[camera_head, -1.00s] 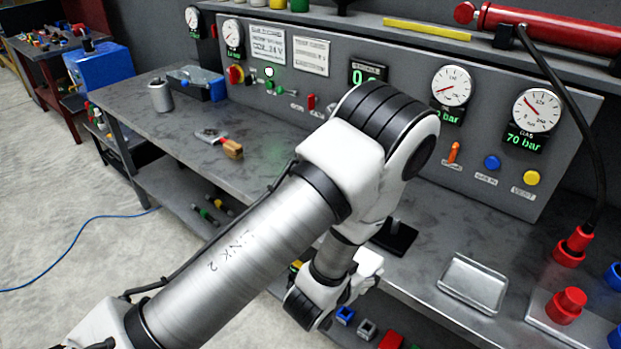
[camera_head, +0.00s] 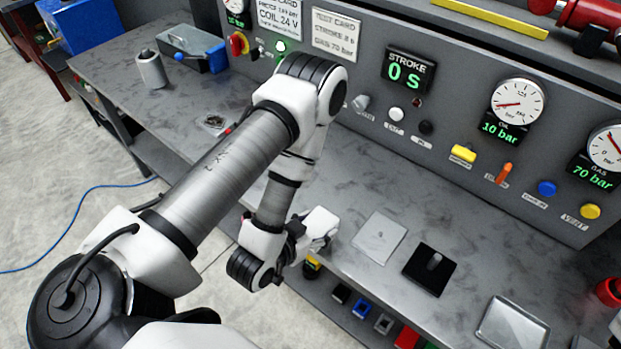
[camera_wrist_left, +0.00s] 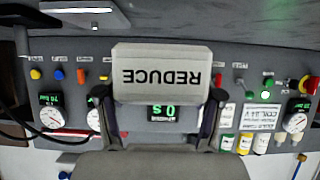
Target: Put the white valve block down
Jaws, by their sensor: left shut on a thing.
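The white valve block (camera_wrist_left: 162,75) fills the middle of the left wrist view, its face marked REDUCE upside down. My left gripper (camera_wrist_left: 160,95) is shut on it, with one dark finger at each side. In the head view my left gripper (camera_head: 318,232) is over the front of the bench, left of a pale square plate (camera_head: 379,238). The block is hard to tell from the white gripper parts there. My right gripper is not in view.
A black plate with a short peg (camera_head: 429,268) and a metal tray (camera_head: 511,327) lie to the right on the grey bench (camera_head: 350,185). The gauge panel (camera_head: 450,115) stands behind. A grey cylinder (camera_head: 151,69) stands at the far left. Bins (camera_head: 361,308) sit below the front edge.

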